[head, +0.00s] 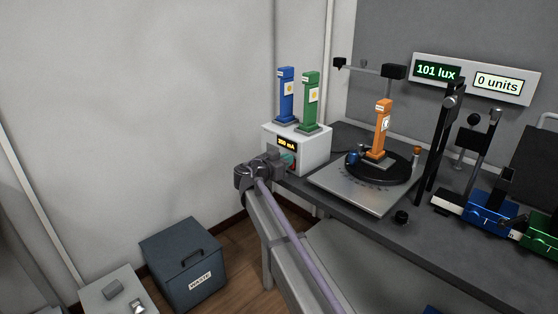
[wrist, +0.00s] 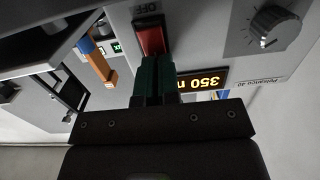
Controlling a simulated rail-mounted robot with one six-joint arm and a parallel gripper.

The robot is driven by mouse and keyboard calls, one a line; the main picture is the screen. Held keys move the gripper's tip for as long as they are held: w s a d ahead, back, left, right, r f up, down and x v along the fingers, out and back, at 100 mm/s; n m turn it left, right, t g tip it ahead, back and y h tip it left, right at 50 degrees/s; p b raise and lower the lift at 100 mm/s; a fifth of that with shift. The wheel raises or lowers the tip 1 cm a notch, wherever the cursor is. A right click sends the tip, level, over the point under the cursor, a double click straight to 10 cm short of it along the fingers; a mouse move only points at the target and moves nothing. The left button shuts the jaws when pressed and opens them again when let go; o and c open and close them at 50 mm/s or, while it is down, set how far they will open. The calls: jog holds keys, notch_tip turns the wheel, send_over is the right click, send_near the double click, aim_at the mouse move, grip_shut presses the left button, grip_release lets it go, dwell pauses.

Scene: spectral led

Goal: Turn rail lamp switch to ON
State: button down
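The white power supply box (head: 312,152) stands at the left end of the bench with a lit amber display. In the wrist view, which shows its front upside down, a red rocker switch (wrist: 152,38) sits beside an OFF label (wrist: 148,8). My gripper (head: 287,160) is at the box front. In the wrist view its green fingertips (wrist: 159,62) lie close together, with nothing seen between them. They overlap the switch's near edge; I cannot tell whether they touch it. An ON label is not visible.
A black knob (wrist: 275,27) is beside the amber display (wrist: 202,80). Blue (head: 286,95) and green (head: 310,100) lamp posts stand on the box. To its right, an orange post (head: 382,130) stands on a black turntable (head: 398,170). A waste bin (head: 184,262) is on the floor.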

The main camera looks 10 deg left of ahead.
jog(key=shift+w+d, duration=0.1)
jog(key=shift+d, duration=0.2)
jog(key=r+p+v, duration=0.1)
jog(key=p+v, duration=0.1)
jog(key=v, duration=1.2)
jog(key=shift+a+r, duration=0.2)
jog(key=shift+a, duration=0.1)
